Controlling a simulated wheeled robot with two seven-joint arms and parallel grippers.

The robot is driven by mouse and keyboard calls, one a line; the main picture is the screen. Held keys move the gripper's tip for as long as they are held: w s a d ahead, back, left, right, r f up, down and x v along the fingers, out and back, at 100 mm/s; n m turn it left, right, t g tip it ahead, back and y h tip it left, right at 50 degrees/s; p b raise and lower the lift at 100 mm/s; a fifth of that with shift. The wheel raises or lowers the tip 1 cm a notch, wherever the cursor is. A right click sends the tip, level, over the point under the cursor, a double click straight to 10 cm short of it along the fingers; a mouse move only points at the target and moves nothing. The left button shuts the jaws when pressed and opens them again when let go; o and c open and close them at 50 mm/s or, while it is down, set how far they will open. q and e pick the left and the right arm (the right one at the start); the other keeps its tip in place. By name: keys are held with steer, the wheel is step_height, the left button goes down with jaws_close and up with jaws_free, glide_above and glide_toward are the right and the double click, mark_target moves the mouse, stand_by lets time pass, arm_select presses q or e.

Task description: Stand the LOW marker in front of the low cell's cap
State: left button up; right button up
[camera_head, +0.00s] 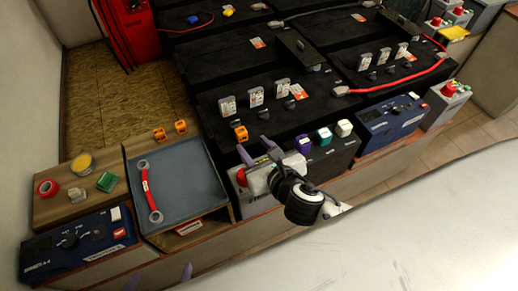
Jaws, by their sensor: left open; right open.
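One small orange marker (240,133) stands on the near-left edge of the black battery bank (210,118), close to the leftmost small dark cap (235,122). Two more orange markers, a left one (159,134) and a right one (181,127), stand behind the blue-grey tray. Their lettering is too small to read, so I cannot tell which says LOW. My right gripper (251,146) is open, its fingertips just in front of the marker on the battery and apart around empty space. My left gripper (159,277) is open and empty; only its fingertips show at the bottom edge.
White gauges (256,96) stand behind the dark caps. A blue-grey tray (185,175) holds a red bar with ring ends (149,191). Purple, green and white-topped bottles (324,136) stand right of my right gripper. A blue device (75,240) sits front left.

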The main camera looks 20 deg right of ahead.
steer(key=s+f+m+g+y, duration=0.1)
steer(key=s+f+m, duration=0.5)
steer(key=m, duration=1.1)
steer(key=s+f+m+g+y, duration=0.1)
steer(key=s+f+m+g, duration=0.2)
steer(key=s+f+m, duration=0.4)
steer(key=s+m, duration=0.4)
steer(key=m, duration=0.6)
steer(key=shift+s+d+f+m, duration=0.2)
steer(key=shift+s+d+m, duration=0.1)
steer(key=shift+s, duration=0.1)
